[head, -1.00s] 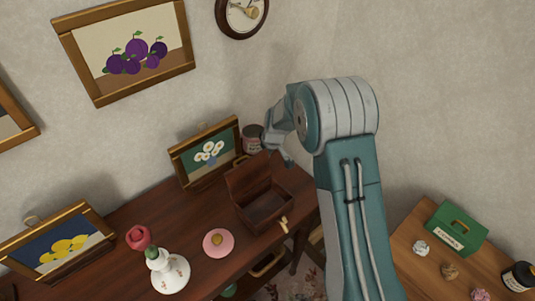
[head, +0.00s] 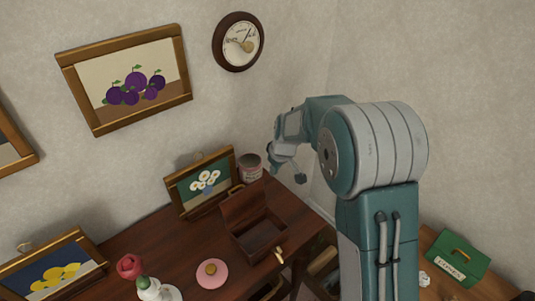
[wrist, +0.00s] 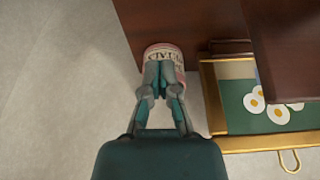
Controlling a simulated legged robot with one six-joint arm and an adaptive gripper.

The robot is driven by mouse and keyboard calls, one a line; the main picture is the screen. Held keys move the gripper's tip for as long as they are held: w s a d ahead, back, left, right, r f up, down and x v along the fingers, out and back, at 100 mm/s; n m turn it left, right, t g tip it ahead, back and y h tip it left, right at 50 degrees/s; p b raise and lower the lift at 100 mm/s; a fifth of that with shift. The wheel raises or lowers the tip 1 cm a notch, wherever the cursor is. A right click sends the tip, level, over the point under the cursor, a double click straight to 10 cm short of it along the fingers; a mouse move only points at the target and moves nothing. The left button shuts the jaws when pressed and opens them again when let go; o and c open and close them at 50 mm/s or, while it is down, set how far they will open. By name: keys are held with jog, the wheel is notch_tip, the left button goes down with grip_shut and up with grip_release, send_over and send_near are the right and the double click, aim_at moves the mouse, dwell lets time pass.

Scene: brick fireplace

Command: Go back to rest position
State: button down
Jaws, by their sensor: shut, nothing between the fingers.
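My gripper (head: 286,172) is in the air above the back right corner of the dark wooden desk (head: 205,240), in front of the wall. In the wrist view its fingers (wrist: 163,80) are together with nothing between them. A labelled can (wrist: 160,52) lies beyond the fingertips in that view. In the head view the can (head: 250,168) stands on the desk, left of my gripper and apart from it.
An open wooden box (head: 262,236), a pink dish (head: 212,274) and a white vase (head: 150,289) with a red flower are on the desk. A green box (head: 456,257) sits on a lower surface at right.

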jog(key=s+d+r+m+t, duration=0.1)
jog(key=s+d+r+m, duration=0.3)
jog(key=s+r, duration=1.1)
jog(key=s+d+r+m+t+h, duration=0.1)
jog(key=s+d, duration=0.1)
jog(key=s, duration=0.7)
jog(key=s+d+r+m+h, duration=0.1)
jog(key=s+d, duration=0.1)
jog(key=s, duration=0.6)
jog(key=shift+s+d+r+m+t, duration=0.25)
jog(key=shift+s+r+m+t, duration=0.1)
jog(key=shift+m+t, duration=0.05)
jog(key=shift+w, duration=0.1)
